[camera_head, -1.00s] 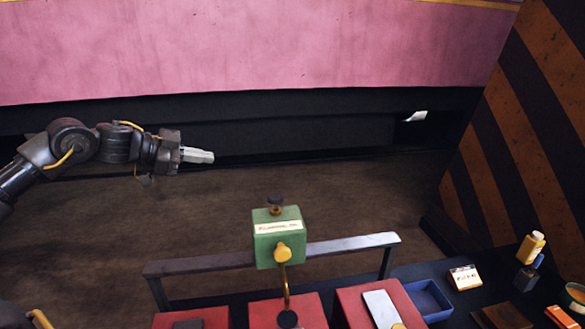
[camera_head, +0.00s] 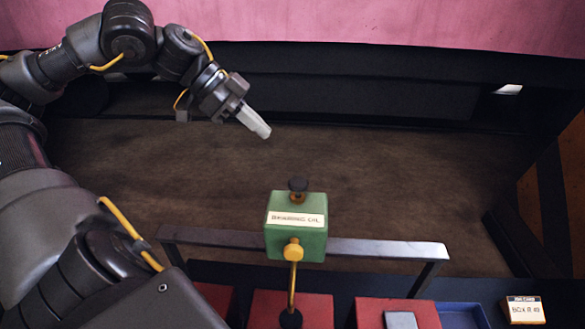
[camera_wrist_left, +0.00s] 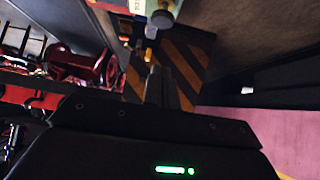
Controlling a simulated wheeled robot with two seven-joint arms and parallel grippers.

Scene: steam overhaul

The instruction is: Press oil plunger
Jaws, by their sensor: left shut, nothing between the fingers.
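The oil dispenser (camera_head: 296,226) is a green box with a paper label, mounted on a grey metal rail. Its dark plunger knob (camera_head: 298,184) stands up on top. A yellow knob (camera_head: 293,250) and a brass spout are on its front. My left gripper (camera_head: 262,132) is shut and empty, above and to the left of the plunger, apart from it and pointing down to the right. In the left wrist view the shut fingers (camera_wrist_left: 161,85) show, with the dispenser (camera_wrist_left: 130,6) and the round plunger knob (camera_wrist_left: 162,19) at the top edge. My right gripper is not in view.
The grey rail (camera_head: 390,248) runs across behind red blocks (camera_head: 310,309). A blue tray (camera_head: 462,316) and a labelled card box (camera_head: 524,309) are at the lower right. Open brown floor lies behind the rail, with a dark, pink-topped body beyond it.

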